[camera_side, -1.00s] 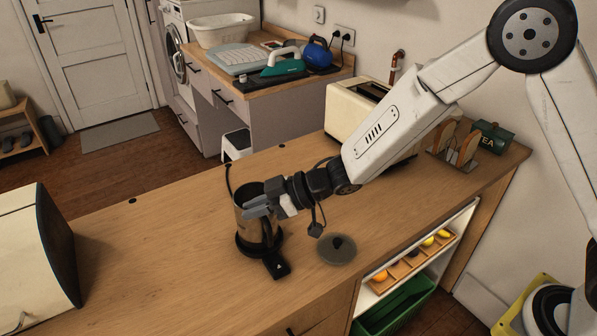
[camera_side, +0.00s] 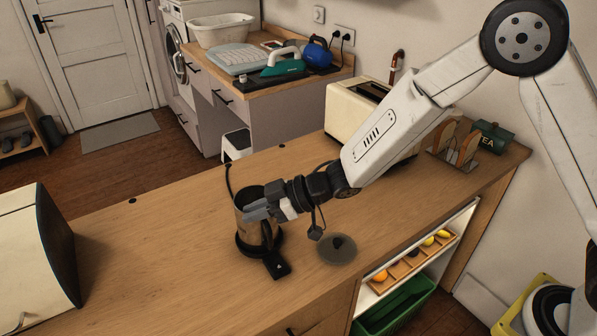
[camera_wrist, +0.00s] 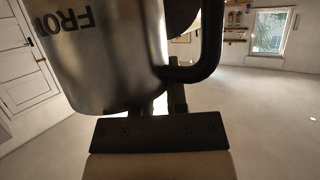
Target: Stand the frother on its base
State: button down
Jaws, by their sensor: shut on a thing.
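The frother (camera_side: 250,230) is a metal jug with a dark open top and a black handle. It is upright at the black base (camera_side: 277,266), whose front part sticks out below it on the counter. The side view does not clearly show whether the jug's bottom is fully seated. My gripper (camera_side: 258,209) is shut on the frother near its upper part, coming from the right. In the wrist view the metal jug (camera_wrist: 105,70) fills the upper left, with its lettering upside down and the black handle (camera_wrist: 208,55) to the right.
A round dark lid (camera_side: 337,248) lies on the wooden counter (camera_side: 170,240) to the right of the base. A cord runs behind the jug. A cream toaster (camera_side: 350,108) stands behind my arm, and a cream box (camera_side: 30,255) stands at the left. The counter between box and jug is clear.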

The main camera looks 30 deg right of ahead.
jog(key=shift+f, duration=0.1)
jog(key=c, duration=0.9)
grip_release()
jog(key=shift+c, duration=0.2)
jog(key=shift+f, duration=0.1)
jog(key=v, duration=1.1)
dwell(0.5)
